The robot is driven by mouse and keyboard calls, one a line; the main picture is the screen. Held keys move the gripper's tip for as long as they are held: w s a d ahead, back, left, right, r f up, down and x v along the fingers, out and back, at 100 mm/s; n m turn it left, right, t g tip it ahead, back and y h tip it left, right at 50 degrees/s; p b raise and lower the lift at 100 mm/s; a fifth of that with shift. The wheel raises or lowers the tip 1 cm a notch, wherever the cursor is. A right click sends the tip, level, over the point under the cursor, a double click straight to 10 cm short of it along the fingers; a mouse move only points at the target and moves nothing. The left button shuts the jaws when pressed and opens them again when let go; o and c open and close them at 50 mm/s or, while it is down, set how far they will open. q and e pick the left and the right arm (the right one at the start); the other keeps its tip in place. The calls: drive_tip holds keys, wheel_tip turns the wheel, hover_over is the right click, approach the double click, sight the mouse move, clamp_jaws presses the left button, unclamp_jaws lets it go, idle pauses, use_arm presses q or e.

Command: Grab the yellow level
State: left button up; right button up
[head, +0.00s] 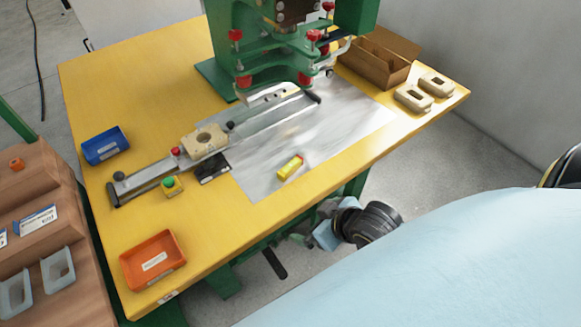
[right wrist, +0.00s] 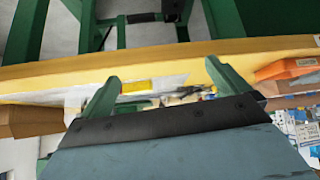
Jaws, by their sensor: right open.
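The yellow level (head: 290,168) is a small yellow block with a red end mark, lying on the shiny metal sheet (head: 255,180) on the yellow table. In the right wrist view the level (right wrist: 137,85) shows as a yellow bar in the gap between the two green fingers, farther off. My right gripper (head: 303,237) is just off the table's front edge, apart from the level and empty. In the right wrist view its fingers (right wrist: 163,80) stand wide apart. My left gripper is not in view.
A green press (head: 225,75) stands at the back over a rail holding a beige part (head: 204,141). A cardboard box (head: 375,62) and beige parts are right. The table edge (head: 300,200) lies beside my gripper.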

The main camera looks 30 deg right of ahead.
drive_tip(key=w+d+t+y, duration=0.1)
drive_tip(key=w+d+t, duration=0.2)
drive_tip(key=w+d, duration=0.1)
drive_tip(key=t+y, duration=0.2)
approach(292, 166)
drive_tip(key=b+x, duration=0.2)
drive_tip(key=x, duration=0.3)
drive_tip(key=shift+s+a+f, duration=0.1)
drive_tip(key=shift+f, duration=0.1)
drive_tip(key=b+x, duration=0.1)
drive_tip(key=x, duration=0.4)
drive_tip(key=shift+r+b, duration=0.1)
drive_tip(key=shift+b, duration=0.2)
drive_tip(key=shift+w, duration=0.35)
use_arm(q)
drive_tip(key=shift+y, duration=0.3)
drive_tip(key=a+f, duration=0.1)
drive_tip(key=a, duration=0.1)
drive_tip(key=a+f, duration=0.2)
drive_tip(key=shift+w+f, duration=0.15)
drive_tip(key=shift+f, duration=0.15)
use_arm(e)
drive_tip(key=c, duration=0.9)
